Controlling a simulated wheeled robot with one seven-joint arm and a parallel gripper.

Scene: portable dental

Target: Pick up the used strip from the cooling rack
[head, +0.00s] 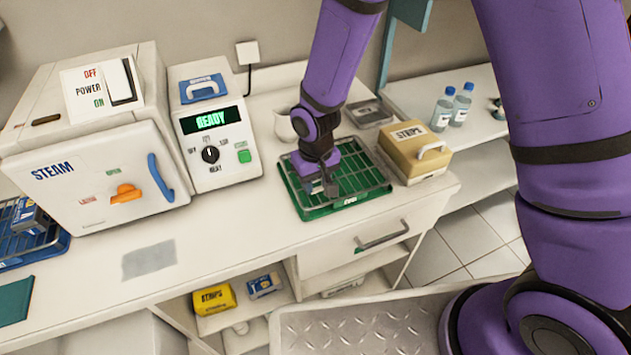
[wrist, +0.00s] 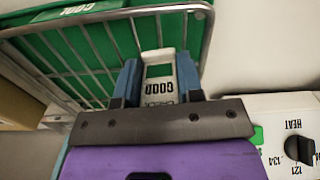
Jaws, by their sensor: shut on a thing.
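The cooling rack (head: 362,181) is a green tray with a metal wire grid on the counter. It also fills the upper left of the wrist view (wrist: 80,42). My gripper (head: 325,188) is at the rack's front left part in the head view. In the wrist view my gripper (wrist: 158,85) has its two blue-grey fingers shut on a small white strip (wrist: 158,62) with a green patch and dark lettering. The strip lies against or just over the wires; I cannot tell whether it touches them. The strip is hidden behind my gripper in the head view.
A tan STRIPS box (head: 405,165) stands close to the rack's right. The READY control unit (head: 213,150) and the white STEAM machine (head: 90,185) stand to the left. Two bottles (head: 452,105) stand on the right shelf. The counter front between machine and rack is clear.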

